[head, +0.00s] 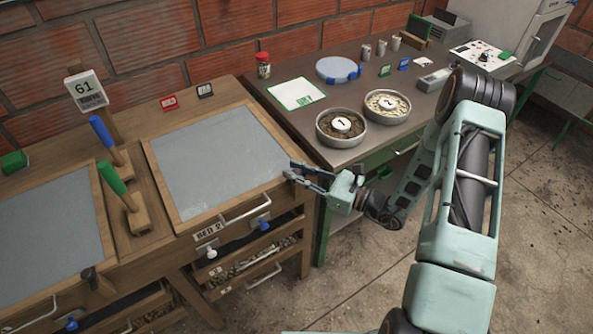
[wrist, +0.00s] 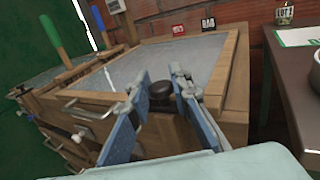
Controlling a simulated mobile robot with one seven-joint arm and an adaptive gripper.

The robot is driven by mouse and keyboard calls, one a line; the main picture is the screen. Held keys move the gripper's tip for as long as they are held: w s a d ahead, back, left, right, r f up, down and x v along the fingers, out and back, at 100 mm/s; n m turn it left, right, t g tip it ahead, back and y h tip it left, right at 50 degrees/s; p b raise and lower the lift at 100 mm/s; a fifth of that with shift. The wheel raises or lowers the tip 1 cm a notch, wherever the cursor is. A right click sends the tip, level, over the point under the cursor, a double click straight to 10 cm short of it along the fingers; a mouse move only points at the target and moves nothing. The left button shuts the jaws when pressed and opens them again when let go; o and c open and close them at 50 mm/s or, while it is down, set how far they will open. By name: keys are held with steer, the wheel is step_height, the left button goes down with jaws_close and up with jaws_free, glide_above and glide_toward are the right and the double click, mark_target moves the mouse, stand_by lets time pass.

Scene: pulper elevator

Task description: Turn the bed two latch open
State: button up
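Bed two (head: 220,165) is a wooden frame with a grey sheet top; its label (head: 208,233) reads BED 2. A dark round knob (wrist: 160,93), which looks like its latch, is at the bed's near right corner in the wrist view. In the head view my gripper covers that corner, so the knob is not clearly seen there. My gripper (head: 290,173) is open, with its fingers (wrist: 157,80) on either side of the knob in the wrist view. I cannot tell whether they touch it, or how the latch is turned.
Bed two's front has a bar handle (head: 245,208), a blue knob (head: 264,224) and a white knob (head: 211,252). A dark table (head: 290,120) with two numbered pans stands close right. Blue-handled (head: 104,132) and green-handled (head: 115,180) tools stand left of the bed.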

jaws_close()
steer(key=shift+m+t+h, duration=0.4)
steer(key=shift+m+t, duration=0.2)
steer(key=shift+t, duration=0.2)
steer(key=o, duration=0.6)
jaws_free()
steer(key=v, duration=1.2)
